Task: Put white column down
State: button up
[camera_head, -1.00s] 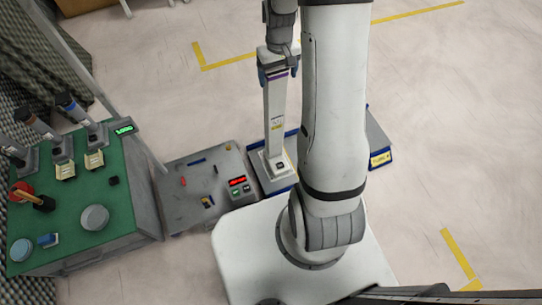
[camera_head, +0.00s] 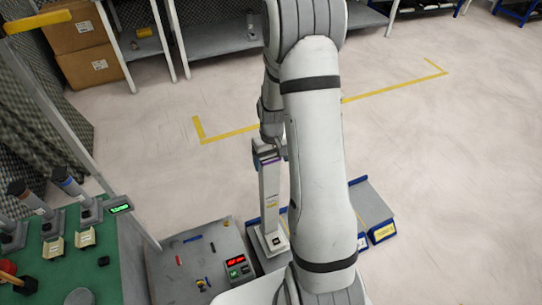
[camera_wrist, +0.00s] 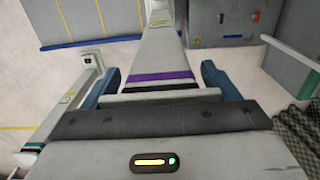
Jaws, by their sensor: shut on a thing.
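The white column (camera_head: 270,197) has a dark purple band near its top and a wider square base. It stands about upright in the head view, its base over a grey, blue-edged platform (camera_head: 284,222); I cannot tell whether the base touches it. My gripper (camera_head: 266,152) is shut on the column near its top.
A green table (camera_head: 90,265) stands at far left. Another white column (camera_wrist: 72,98) shows left in the wrist view. Open floor (camera_head: 440,180) lies right.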

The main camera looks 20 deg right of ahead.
aim_at(272, 167)
notch_tip(272, 167, down, 4)
jog(key=shift+r, duration=0.25)
jog(key=shift+f, duration=0.1)
jog(key=o, duration=2)
jog(key=shift+f+b, duration=0.1)
jog(key=shift+b, duration=0.2)
